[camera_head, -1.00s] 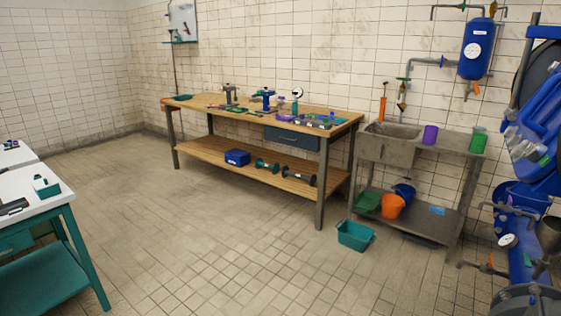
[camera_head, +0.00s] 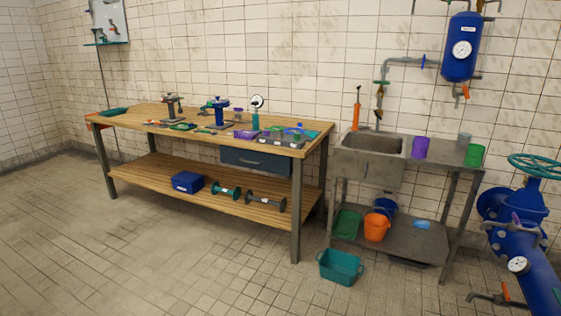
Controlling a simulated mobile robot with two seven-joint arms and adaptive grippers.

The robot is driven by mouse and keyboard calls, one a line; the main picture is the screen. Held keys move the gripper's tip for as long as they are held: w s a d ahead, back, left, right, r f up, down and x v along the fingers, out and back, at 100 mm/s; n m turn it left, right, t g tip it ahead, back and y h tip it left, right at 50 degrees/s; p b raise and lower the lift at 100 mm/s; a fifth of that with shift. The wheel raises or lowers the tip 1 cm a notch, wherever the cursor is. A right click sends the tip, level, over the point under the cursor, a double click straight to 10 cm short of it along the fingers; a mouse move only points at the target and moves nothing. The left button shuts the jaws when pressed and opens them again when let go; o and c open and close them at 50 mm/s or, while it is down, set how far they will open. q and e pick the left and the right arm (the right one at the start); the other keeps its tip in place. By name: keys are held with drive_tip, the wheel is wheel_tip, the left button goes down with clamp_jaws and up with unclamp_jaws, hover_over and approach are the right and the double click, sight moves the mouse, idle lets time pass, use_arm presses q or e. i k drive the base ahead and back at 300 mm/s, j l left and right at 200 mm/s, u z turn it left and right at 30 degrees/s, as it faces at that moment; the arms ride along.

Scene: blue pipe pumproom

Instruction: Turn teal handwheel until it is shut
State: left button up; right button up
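A teal handwheel (camera_head: 535,166) with open spokes sits at the right edge of the head view. It lies roughly flat on top of a blue valve body (camera_head: 520,206), which joins a thick blue pipe (camera_head: 535,272). The wheel's far right rim touches the picture's edge. I cannot tell from its look how far the valve is open. A much smaller teal handle (camera_head: 381,83) is on the grey pipe above the sink. Neither of my grippers is in view, and nothing of mine touches the wheel.
A stone sink stand (camera_head: 452,185) stands left of the valve, holding purple and green cups. A teal tub (camera_head: 340,266) is on the floor before it. A wooden workbench (camera_head: 140,114) with tools is along the wall. The tiled floor (camera_head: 130,255) at left front is clear.

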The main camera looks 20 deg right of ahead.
sight(539, 170)
drive_tip(key=i+l+z, duration=0.1)
drive_tip(key=i+z, duration=0.65)
drive_tip(key=i+j+z, duration=0.15)
drive_tip(key=i+z, duration=0.2)
drive_tip(key=i+l+z, duration=0.1)
drive_tip(key=i+z, duration=0.3)
drive_tip(key=i, duration=0.25)
drive_tip(key=i+j+z, duration=0.1)
drive_tip(key=i+z, duration=0.3)
drive_tip(key=i, duration=0.2)
